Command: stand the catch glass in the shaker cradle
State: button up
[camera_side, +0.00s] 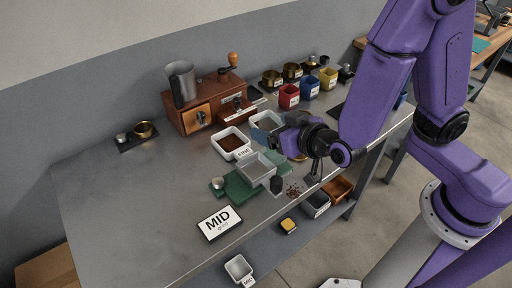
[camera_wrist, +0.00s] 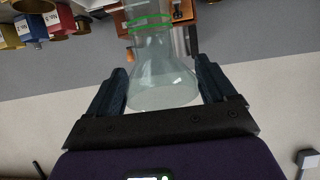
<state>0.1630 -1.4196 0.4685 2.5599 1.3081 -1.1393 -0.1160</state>
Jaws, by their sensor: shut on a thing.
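The catch glass (camera_wrist: 160,75) is clear, with green rings round one end, a narrower waist and a flared end. In the wrist view it sits between the two dark fingers of my gripper (camera_wrist: 170,88), which is shut on it. In the side view my gripper (camera_side: 272,138) is above the bench, beside the white trays; I cannot make out the glass clearly there. A green base (camera_side: 238,190), apparently the shaker with its cradle, stands below and left of my gripper. A grey square tray (camera_side: 256,167) is over it. I cannot make out the cradle itself.
A white tray of brown grounds (camera_side: 233,143) stands close to my gripper. A wooden grinder box (camera_side: 196,118) with a grey cup (camera_side: 181,84) is behind. Red (camera_side: 289,96) and blue (camera_side: 310,88) cups line the back. A MID sign (camera_side: 220,222) lies in front.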

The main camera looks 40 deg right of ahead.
jog(key=shift+w+a+f, duration=0.35)
jog(key=shift+w+f, duration=0.4)
jog(key=shift+f, duration=0.75)
jog(key=shift+w+a+f, duration=0.35)
jog(key=shift+w+f, duration=0.35)
jog(key=shift+f, duration=0.75)
jog(key=shift+w+a+f, duration=0.35)
jog(key=shift+w+f, duration=0.4)
jog(key=shift+f, duration=0.75)
jog(key=shift+f, duration=0.15)
jog(key=o, duration=1)
jog(key=v, duration=1.2)
